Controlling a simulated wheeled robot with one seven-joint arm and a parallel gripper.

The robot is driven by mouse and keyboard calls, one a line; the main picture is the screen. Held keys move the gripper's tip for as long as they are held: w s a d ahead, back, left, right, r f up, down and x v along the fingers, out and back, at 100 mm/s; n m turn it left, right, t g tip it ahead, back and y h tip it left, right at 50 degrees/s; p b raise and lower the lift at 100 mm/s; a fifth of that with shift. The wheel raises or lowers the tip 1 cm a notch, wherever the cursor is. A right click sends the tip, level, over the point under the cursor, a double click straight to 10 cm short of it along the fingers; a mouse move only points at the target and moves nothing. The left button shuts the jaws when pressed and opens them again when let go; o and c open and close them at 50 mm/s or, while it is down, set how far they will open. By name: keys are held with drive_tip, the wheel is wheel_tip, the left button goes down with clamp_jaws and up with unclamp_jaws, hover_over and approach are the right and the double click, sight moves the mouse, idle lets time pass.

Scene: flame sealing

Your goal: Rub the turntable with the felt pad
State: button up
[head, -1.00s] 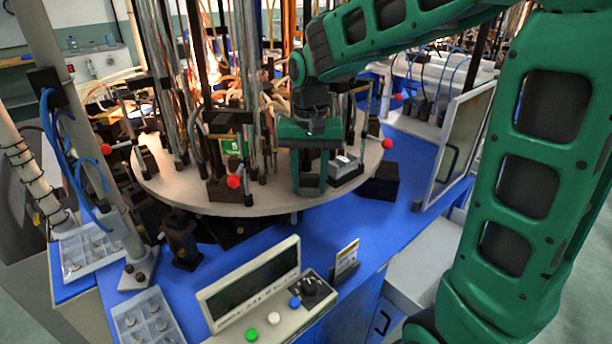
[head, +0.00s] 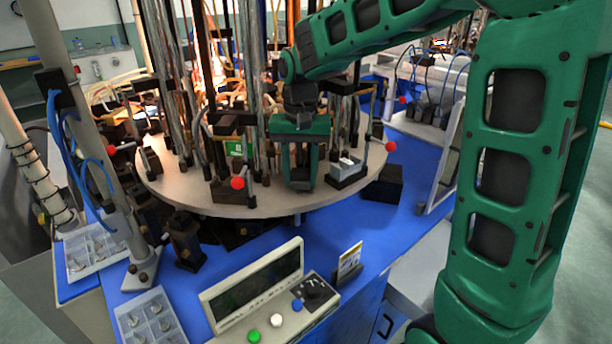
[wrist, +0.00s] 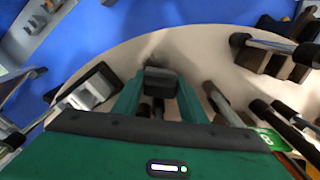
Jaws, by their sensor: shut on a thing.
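The turntable (head: 178,186) is a round beige disc crowded with dark fixtures. Its bare surface and curved edge also show in the wrist view (wrist: 205,52). My green gripper (head: 299,184) points down over the front part of the disc. In the wrist view, my gripper (wrist: 160,88) is shut on a small dark grey block, the felt pad (wrist: 160,80). The pad is at the disc's surface or just above it; I cannot tell whether it touches. In the head view the pad is hardly distinguishable between the fingertips.
A dark holder with pale blocks (head: 347,168) stands close right of my gripper. A red-knobbed lever (head: 238,183) and dark fixtures stand to its left. Rods and glass tubes rise behind. A control panel (head: 262,290) sits in front on the blue bench (head: 235,255).

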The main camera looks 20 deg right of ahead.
sight(315, 193)
drive_tip(key=shift+w+a, duration=0.2)
drive_tip(key=shift+w, duration=0.4)
drive_tip(key=shift+w+a, duration=0.2)
drive_tip(key=shift+w, duration=0.4)
drive_tip(key=shift+w+d, duration=0.15)
drive_tip(key=shift+d, duration=0.25)
drive_tip(key=shift+s+d, duration=0.4)
drive_tip(key=shift+s, duration=0.7)
drive_tip(key=shift+s+d, duration=0.35)
drive_tip(key=shift+s, duration=0.8)
drive_tip(key=shift+s+d, duration=0.4)
drive_tip(key=shift+s, duration=0.7)
drive_tip(key=shift+w, duration=0.1)
drive_tip(key=shift+w+a, duration=0.35)
drive_tip(key=shift+w, duration=0.75)
drive_tip(key=shift+w+a, duration=0.4)
drive_tip(key=shift+w, duration=0.65)
drive_tip(key=shift+w+a, duration=0.35)
drive_tip(key=shift+w, duration=0.75)
drive_tip(key=shift+r, duration=3.05)
